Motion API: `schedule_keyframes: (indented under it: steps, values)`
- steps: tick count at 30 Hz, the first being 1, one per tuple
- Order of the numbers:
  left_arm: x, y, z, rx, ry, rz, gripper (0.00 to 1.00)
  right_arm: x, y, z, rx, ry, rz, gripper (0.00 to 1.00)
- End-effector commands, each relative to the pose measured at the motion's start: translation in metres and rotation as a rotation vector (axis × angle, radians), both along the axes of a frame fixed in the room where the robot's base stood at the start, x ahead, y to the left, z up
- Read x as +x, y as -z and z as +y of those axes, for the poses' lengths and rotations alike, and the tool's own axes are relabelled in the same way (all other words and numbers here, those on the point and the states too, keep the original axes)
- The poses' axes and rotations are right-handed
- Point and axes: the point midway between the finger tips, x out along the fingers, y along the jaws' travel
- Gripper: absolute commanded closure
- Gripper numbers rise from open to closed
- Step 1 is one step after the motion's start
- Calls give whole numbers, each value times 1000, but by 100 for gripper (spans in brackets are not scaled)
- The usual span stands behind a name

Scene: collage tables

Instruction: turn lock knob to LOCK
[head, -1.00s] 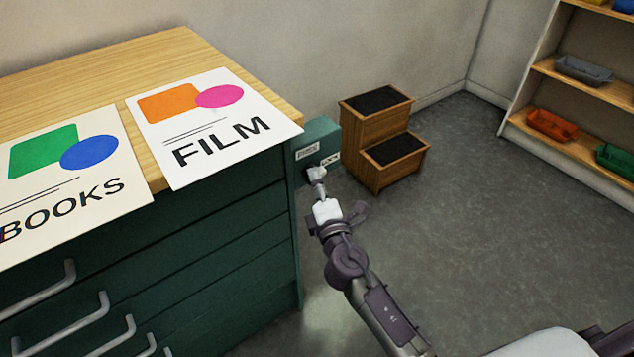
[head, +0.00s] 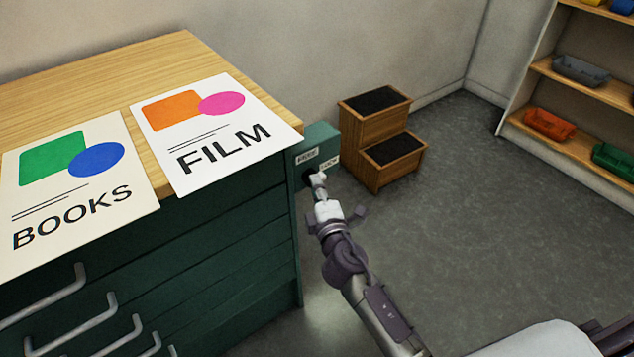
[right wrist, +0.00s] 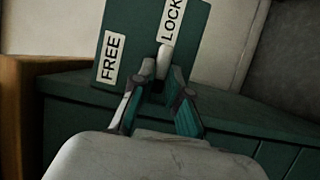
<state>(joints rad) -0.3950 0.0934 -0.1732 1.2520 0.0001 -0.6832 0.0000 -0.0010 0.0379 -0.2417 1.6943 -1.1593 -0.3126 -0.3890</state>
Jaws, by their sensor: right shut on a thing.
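The lock box (head: 322,137) is a green block on the cabinet's right side, with a FREE label (head: 307,156) and a LOCK label (head: 329,164). My right gripper (head: 317,178) is at its front face, shut on the knob. In the right wrist view the pale lever of the lock knob (right wrist: 164,60) sits between the fingertips (right wrist: 160,82). The lever stands just below the LOCK label (right wrist: 172,16), to the right of the FREE label (right wrist: 110,57). The fingers partly hide the knob's base. My left gripper is not in view.
The green drawer cabinet (head: 230,228) has a wooden top with BOOKS (head: 75,190) and FILM (head: 215,130) cards. A wooden step stool (head: 385,165) stands behind the lock box. A shelf with bins (head: 575,100) is at the right. The grey floor between is clear.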

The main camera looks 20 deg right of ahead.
Motion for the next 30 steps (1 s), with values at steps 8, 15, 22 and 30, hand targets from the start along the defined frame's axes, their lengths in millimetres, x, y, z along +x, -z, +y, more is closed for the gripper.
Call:
schedule_keyframes:
  steps: [8,15,22,30]
  values:
    - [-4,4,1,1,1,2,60,2,-5,-1,15,1,-6,100]
    - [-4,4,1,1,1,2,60,2,-5,-1,15,1,-7,64]
    - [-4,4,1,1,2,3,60,2,-3,0,14,0,-3,60]
    - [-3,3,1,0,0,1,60,-14,-1,1,13,-1,1,60]
